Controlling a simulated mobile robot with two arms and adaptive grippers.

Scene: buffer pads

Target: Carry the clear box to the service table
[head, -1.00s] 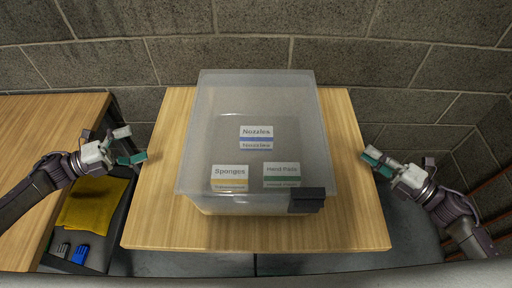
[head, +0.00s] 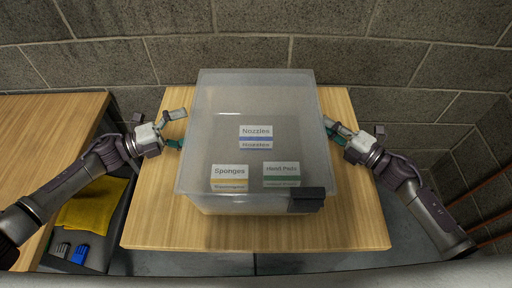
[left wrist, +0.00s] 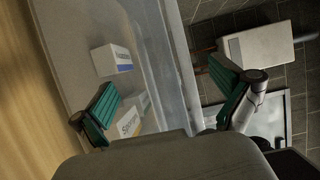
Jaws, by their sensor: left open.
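The clear box (head: 215,110) stands upright on a wooden table (head: 150,225). Its labels (head: 256,131) read Nozzles, Sponges and Hand Pads. A dark block (head: 306,200) sits at its front right corner. My left gripper (head: 181,128) is open and empty, just left of the box. In the left wrist view the box wall (left wrist: 168,60) shows between the green pads of my left gripper (left wrist: 168,105); contact cannot be told. My right gripper (head: 333,129) is at the right side of the box, its fingertips close to the wall; its opening is unclear.
Another wooden table (head: 45,135) stands at the left, separated by a gap. Beside it, a lower dark shelf holds a yellow cloth (head: 92,208) and small blue and grey items (head: 79,254). A block wall (head: 350,50) is behind. Bare tabletop surrounds the box.

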